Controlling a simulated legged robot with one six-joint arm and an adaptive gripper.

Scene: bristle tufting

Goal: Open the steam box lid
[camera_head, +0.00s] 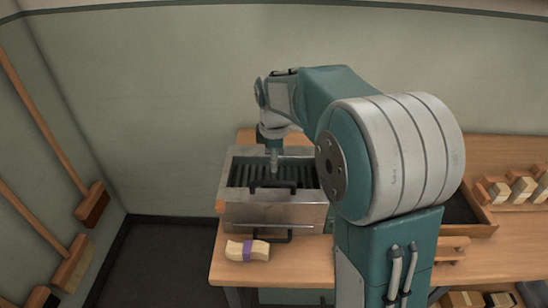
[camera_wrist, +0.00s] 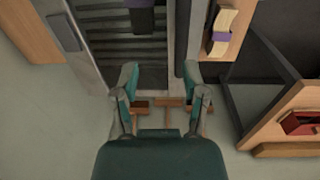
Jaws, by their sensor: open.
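The metal steam box (camera_head: 275,214) stands at the left end of the wooden bench in the head view. A dark slatted surface (camera_head: 240,174) shows inside its top rim; I cannot tell whether this is the lid or the inside. A black bar handle (camera_head: 272,187) sits at its front upper edge, and a second handle (camera_head: 262,239) shows low at the front. My gripper (camera_head: 274,163) points down above the rear part of the box. In the wrist view its two fingers (camera_wrist: 160,80) are spread with nothing between them, and the slats (camera_wrist: 128,50) lie beyond.
A pale bundle with a purple band (camera_head: 247,250) lies on the bench (camera_head: 310,262) in front of the box; it also shows in the wrist view (camera_wrist: 221,30). A dark tray is partly hidden by my arm. Several wooden blocks (camera_head: 521,190) stand right. Brooms (camera_head: 92,203) lean left.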

